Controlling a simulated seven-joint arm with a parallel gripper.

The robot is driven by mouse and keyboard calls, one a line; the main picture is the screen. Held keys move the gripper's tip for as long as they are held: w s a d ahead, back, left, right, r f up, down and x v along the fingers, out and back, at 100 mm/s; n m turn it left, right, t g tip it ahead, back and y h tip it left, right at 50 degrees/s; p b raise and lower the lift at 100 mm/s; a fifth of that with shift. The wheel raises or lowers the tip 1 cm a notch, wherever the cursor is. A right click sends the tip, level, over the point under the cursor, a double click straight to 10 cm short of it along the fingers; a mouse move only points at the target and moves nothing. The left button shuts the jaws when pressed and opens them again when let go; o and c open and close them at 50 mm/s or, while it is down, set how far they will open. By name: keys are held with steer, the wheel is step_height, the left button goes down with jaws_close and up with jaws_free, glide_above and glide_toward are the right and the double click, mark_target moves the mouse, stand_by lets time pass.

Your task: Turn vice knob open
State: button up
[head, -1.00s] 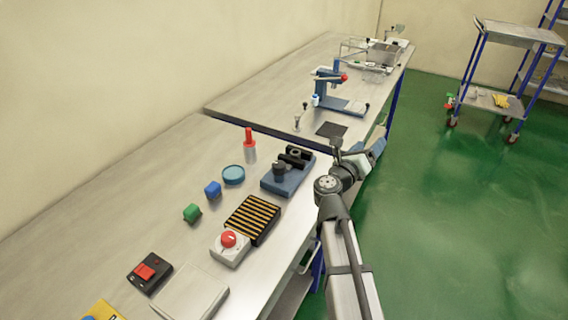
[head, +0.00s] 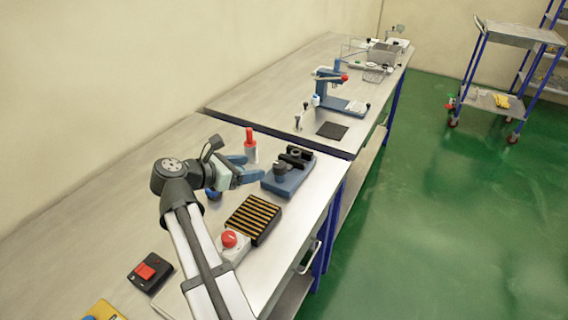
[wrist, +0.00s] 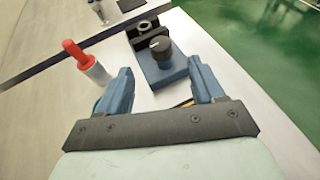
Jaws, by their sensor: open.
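The vice has a blue base (head: 290,180) with black jaws at its far end and a dark round knob (head: 280,171) at its near end. In the wrist view the knob (wrist: 160,46) stands upright, with a light mark on its top. My gripper (head: 252,166) is just left of the vice, pointing at it, above the table. In the wrist view my gripper (wrist: 160,84) is open and empty. The knob lies ahead of the fingertips, between them but nearer the right one. The fingers appear apart from it.
A red-topped bottle (head: 250,145) stands close beyond my gripper; it also shows in the wrist view (wrist: 86,60). A striped black-and-yellow block (head: 253,217) and a red button (head: 229,239) are nearer. A blue press (head: 335,92) stands on the far table.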

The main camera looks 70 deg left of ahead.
mark_target(279, 164)
steer(key=x, duration=1.3)
steer(key=shift+w+a+f, duration=0.1)
steer(key=shift+w+f, duration=0.1)
steer(key=shift+f, duration=0.05)
steer(key=c, duration=1)
steer(key=shift+o, duration=0.2)
steer(key=n+g+y, duration=0.2)
steer(key=n+y, duration=0.1)
steer(key=shift+s+n+g+y, duration=0.1)
steer(key=shift+n+g+y, duration=0.3)
steer(key=shift+s+a+n+g+y, duration=0.15)
steer(key=shift+n+g+y, duration=0.4)
steer(key=shift+n+g, duration=0.3)
steer(key=shift+s+a+n+g+y, duration=0.1)
steer(key=shift+n+g+y, duration=0.4)
steer(key=shift+n+g, duration=0.3)
steer(key=shift+s+a+n+g+y, duration=0.15)
steer(key=shift+n+g+y, duration=0.4)
steer(key=shift+n+g, duration=0.3)
